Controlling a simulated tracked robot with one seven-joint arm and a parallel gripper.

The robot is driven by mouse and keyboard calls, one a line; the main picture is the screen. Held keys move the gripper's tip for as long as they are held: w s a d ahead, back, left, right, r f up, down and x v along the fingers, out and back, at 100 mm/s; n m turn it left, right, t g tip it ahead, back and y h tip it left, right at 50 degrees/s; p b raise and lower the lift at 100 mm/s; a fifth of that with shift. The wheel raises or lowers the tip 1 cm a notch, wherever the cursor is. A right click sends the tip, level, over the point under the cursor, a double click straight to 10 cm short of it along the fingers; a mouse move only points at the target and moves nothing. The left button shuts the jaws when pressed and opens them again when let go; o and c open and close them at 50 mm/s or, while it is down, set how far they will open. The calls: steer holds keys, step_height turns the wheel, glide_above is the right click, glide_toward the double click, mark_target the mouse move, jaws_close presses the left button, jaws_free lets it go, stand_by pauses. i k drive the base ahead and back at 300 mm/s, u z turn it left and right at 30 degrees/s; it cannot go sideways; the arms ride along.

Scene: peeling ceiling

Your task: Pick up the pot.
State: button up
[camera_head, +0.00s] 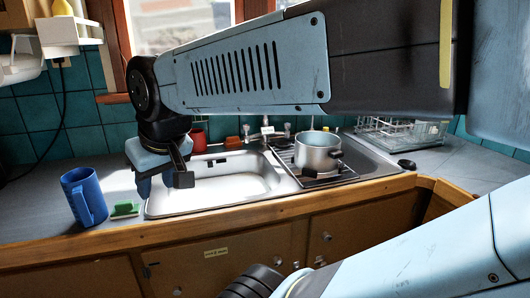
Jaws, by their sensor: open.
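A silvery metal pot (318,150) with dark handles stands upright on a dark rack (292,166) at the right side of the sink. One handle faces the front and another shows at the right. My gripper (160,185) hangs from the arm over the left part of the sink, pointing down. It is open and holds nothing I can see. It is well to the left of the pot and apart from it.
A blue mug (84,197) and a green sponge (125,210) stand left of the sink basin (215,192). A red cup (198,140) and the faucet (267,129) are behind it. A wire dish rack (400,134) is at the back right. The right counter is mostly clear.

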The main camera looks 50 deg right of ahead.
mark_target(320, 151)
steer(key=z, duration=0.25)
steer(key=i, duration=0.1)
steer(key=u, duration=1.25)
steer(key=k, duration=1.15)
steer(key=z, duration=1.85)
steer(key=k, duration=0.1)
steer(key=z, duration=0.3)
steer(key=i, duration=1)
steer(key=u, duration=0.05)
